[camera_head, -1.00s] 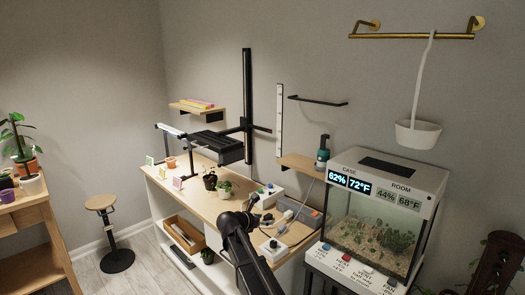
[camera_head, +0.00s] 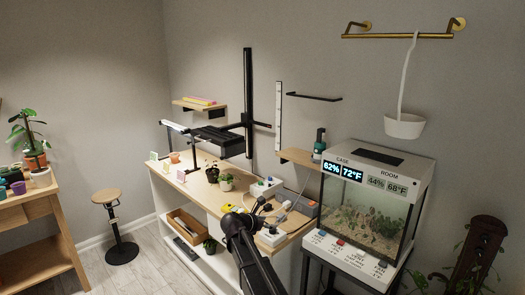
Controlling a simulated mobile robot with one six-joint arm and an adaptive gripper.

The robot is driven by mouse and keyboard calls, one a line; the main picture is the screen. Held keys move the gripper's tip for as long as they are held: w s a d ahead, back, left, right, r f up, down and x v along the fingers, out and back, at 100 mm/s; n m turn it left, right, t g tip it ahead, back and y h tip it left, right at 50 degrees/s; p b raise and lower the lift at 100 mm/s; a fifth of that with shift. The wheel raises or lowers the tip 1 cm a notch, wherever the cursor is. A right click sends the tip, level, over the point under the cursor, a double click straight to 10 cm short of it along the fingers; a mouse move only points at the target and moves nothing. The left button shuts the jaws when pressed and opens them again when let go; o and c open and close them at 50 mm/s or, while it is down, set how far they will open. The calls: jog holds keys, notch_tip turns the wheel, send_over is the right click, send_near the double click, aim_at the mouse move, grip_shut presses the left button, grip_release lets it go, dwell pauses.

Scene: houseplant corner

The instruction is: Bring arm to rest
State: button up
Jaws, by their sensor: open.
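My dark arm (camera_head: 250,258) rises from the bottom edge, with its thick joint in front of the right part of the long bench (camera_head: 202,190). My gripper (camera_head: 261,205) shows small and dark just beyond that joint, partly hidden by it. Its fingers look apart, and I see nothing held between them. It overlaps the bench's right end, near the white switch boxes, in the picture. I cannot tell its height above the bench top.
A glass case (camera_head: 364,212) stands close on the right, on a dark stand. White boxes (camera_head: 270,238) and cables crowd the bench end. Small pots (camera_head: 226,182) stand farther left. A stool (camera_head: 106,196) and a wooden shelf table (camera_head: 40,200) are at left, with clear floor between.

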jog(key=s+d+f+m+g+y+b, duration=0.2)
jog(key=s+d+f+m+g+b, duration=0.1)
jog(key=s+d+f+m, duration=0.5)
jog(key=s+d+f+m+g+y+b, duration=0.25)
jog(key=s+d+f+m, duration=0.3)
jog(key=s, duration=0.35)
jog(key=s+d+f+m+g+y+b, duration=0.1)
jog(key=s+f+m+g+y+b, duration=0.15)
jog(key=s+m, duration=0.45)
jog(key=s+d+f+m+g+y+b, duration=0.1)
jog(key=s+f+m+y+b, duration=0.1)
jog(key=s+f+m, duration=0.5)
notch_tip(320, 180, up, 18)
jog(key=s+n+p, duration=0.1)
jog(key=s+p, duration=0.1)
jog(key=p, duration=1.4)
jog(key=shift+a, duration=0.25)
